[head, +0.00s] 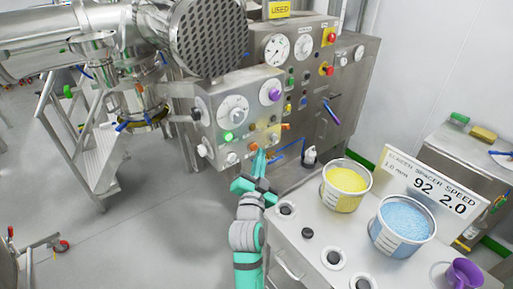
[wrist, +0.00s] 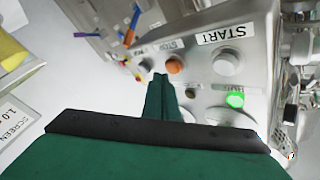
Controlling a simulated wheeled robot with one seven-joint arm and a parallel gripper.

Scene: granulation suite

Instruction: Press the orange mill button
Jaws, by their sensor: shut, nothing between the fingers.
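The orange button (wrist: 174,65) is a small round cap on the grey metal control panel in the wrist view. It also shows in the head view (head: 254,147), low on the panel face and partly hard to make out beside my fingertips. My gripper (head: 259,158) is shut and empty, its teal fingers pointing at the panel. In the wrist view my gripper (wrist: 160,80) has its tips just beside and below the orange button in the picture. I cannot tell whether they touch the panel.
A lit green button (wrist: 235,100) and a grey button (wrist: 227,62) by a START label are near the orange one. A yellow-filled tub (head: 345,186) and a blue-filled tub (head: 402,226) stand on the counter at right. Steel steps (head: 92,160) stand at left.

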